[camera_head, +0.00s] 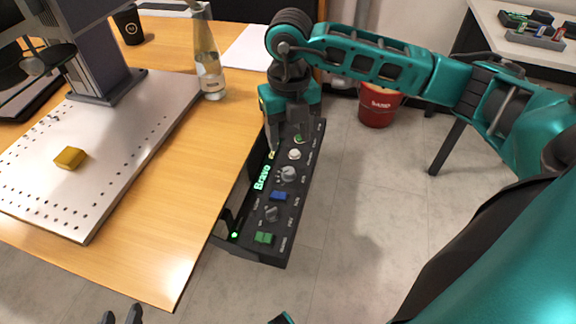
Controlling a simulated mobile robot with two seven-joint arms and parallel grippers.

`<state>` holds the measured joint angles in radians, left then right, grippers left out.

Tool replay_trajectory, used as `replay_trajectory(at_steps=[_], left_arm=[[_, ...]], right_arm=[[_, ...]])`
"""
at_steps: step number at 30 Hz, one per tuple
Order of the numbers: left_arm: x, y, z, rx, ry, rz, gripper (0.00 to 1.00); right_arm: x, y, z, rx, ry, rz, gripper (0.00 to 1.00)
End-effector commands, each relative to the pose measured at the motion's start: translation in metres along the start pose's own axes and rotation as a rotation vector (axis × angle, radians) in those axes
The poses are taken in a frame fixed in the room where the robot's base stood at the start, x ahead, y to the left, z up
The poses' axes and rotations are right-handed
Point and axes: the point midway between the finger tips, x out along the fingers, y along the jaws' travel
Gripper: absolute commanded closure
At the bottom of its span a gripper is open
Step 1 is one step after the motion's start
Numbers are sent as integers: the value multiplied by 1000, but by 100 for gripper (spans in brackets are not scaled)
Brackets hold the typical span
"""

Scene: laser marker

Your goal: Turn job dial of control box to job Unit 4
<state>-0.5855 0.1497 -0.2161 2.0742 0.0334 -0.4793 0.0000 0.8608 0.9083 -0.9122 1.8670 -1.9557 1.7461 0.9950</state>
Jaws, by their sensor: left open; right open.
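The black control box (262,247) hangs at the table's right edge, its panel facing up. A grey round dial (289,174) sits mid-panel, with a smaller knob (271,213) nearer the front. The labels are too small to tell which is the job dial. A lit green display (262,178) appears to read "Bravo". My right gripper (286,139) points down over the far part of the box, open, beyond the grey dial and apparently not around it. It partly hides the far end. My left gripper (122,316) shows only its dark fingertips at the bottom edge, open and empty, far from the box.
The panel also has a blue button (279,196), a green button (264,238) and a pale round button (294,154). A bottle (208,70) stands on the table near my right gripper. A perforated plate (125,140) holds a yellow block (70,158). A red bucket (378,105) stands on the floor.

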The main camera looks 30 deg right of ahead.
Motion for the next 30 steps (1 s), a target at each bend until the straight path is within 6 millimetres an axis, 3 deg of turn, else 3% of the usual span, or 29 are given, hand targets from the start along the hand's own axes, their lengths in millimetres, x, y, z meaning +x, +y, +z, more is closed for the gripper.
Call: replay_trajectory(at_steps=[6,12,18,27,30], left_arm=[[6,-2,14,5,-7,0,57],[10,-2,23,4,-13,0,57],[11,-2,26,4,-14,-1,57],[11,-1,25,0,-13,-1,57],[11,-1,25,-3,-12,-1,57]], right_arm=[[51,1,-1,-1,5,1,41],[83,1,-1,-1,4,2,41],[97,1,-1,-1,2,3,41],[98,1,-1,-2,2,4,41],[98,1,-1,-2,2,4,51]])
